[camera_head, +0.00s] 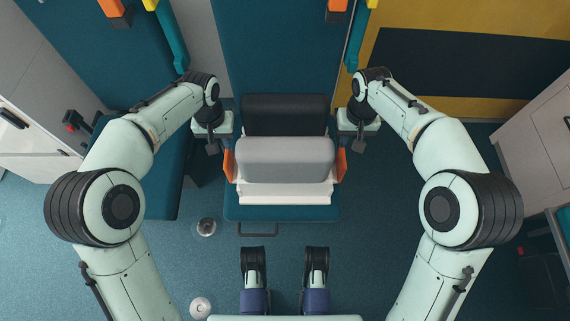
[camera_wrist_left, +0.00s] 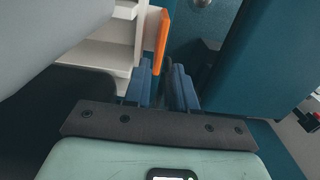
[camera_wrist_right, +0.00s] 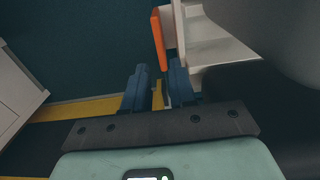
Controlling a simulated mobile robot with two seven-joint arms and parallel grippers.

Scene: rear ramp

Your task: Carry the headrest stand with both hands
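The headrest stand has a white stepped base (camera_head: 285,192), a grey cushion (camera_head: 285,158), a black cushion (camera_head: 285,112) behind it and an orange plate on each side. It stands on a teal surface (camera_head: 280,213). My left gripper (camera_head: 213,147) is beside the left orange plate (camera_head: 229,165); in the left wrist view, the plate (camera_wrist_left: 162,38) reaches down toward the gap between parted blue fingers (camera_wrist_left: 160,82). My right gripper (camera_head: 359,146) is beside the right orange plate (camera_head: 340,165); in the right wrist view, the plate (camera_wrist_right: 158,38) ends near the gap between parted fingers (camera_wrist_right: 157,82). Contact is not visible.
A teal bench (camera_head: 165,170) is close on the left. White cabinets stand at the far left (camera_head: 30,150) and right (camera_head: 545,135). A black handle (camera_head: 258,233) is at the teal surface's front. Floor is free in front of it.

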